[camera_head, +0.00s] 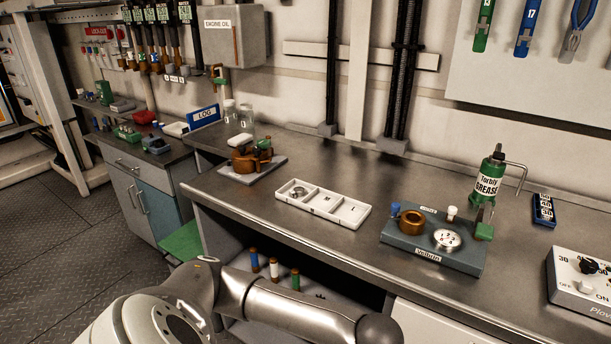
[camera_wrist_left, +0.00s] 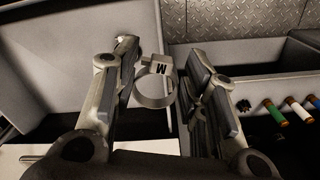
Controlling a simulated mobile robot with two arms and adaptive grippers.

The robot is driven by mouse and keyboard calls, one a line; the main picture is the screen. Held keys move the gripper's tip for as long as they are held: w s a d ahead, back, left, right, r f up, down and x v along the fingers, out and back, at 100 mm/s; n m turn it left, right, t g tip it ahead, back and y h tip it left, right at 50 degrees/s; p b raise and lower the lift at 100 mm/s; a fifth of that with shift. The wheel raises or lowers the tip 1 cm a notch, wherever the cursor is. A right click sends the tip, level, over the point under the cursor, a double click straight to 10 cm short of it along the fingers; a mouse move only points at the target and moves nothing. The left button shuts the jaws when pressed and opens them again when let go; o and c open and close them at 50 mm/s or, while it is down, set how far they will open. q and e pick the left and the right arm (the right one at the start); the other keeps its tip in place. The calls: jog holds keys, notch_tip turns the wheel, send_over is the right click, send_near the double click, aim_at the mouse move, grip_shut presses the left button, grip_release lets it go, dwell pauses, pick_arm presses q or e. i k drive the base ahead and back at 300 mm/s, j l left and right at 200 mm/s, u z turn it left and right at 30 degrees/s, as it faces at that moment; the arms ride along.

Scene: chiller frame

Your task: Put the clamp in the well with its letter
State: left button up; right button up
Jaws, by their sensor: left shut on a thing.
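In the left wrist view my left gripper (camera_wrist_left: 168,82) is shut on the clamp (camera_wrist_left: 155,98), a grey metal ring with a small block marked M. The ring hangs between the two fingers, and its letter faces the camera. In the head view the white tray (camera_head: 348,222) with three wells lies on the bench. Its left well holds another ring-shaped clamp (camera_head: 297,192). The middle well (camera_head: 326,202) and right well (camera_head: 350,210) look empty, with small dark letters too small to read surely. My left gripper and the held clamp do not show in the head view. My right gripper is in neither view.
A grey-blue fixture (camera_head: 412,251) with a copper ring and a dial stands right of the tray. A brown-and-green device on a plate (camera_head: 252,170) stands to its left. The bench between tray and fixture is bare.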

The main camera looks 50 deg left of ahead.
aim_at(322, 204)
jog(key=k+j, duration=0.1)
jog(key=j, duration=2.25)
